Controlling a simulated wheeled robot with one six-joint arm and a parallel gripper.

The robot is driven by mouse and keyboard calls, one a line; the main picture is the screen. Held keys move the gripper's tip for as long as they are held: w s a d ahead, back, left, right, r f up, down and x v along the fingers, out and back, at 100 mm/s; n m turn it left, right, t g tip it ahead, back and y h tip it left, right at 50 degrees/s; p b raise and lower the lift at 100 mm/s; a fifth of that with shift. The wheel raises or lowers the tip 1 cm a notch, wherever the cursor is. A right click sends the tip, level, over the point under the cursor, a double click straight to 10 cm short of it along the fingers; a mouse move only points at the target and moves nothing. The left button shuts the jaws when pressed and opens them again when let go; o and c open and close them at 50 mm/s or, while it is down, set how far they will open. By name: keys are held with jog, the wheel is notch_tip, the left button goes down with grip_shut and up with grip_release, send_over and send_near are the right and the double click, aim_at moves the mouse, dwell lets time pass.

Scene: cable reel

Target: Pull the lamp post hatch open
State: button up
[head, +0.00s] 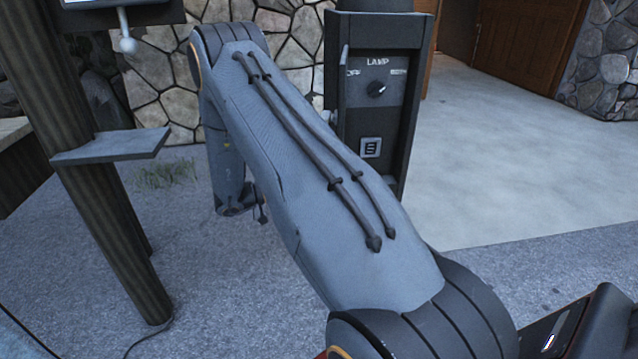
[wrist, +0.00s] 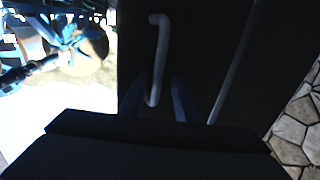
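The lamp post (head: 400,150) is a dark upright box right of centre in the head view. Its front shows a grey panel with a LAMP label, a round knob (head: 376,89) and a small square plate. A thin upright edge (head: 344,85) stands out at the post's left side; it looks like the hatch swung outward, seen nearly edge-on. In the wrist view a dark surface fills the middle, with a pale bar handle (wrist: 158,60) on it.
A dark wooden post (head: 85,150) with a small grey shelf (head: 110,146) stands at left. A stone wall (head: 160,85) is behind my arm. Paved floor (head: 500,150) lies open right of the lamp post, with a wooden door (head: 530,40) behind.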

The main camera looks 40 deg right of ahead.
jog(key=shift+a, duration=0.1)
jog(key=v, duration=0.8)
dwell(0.5)
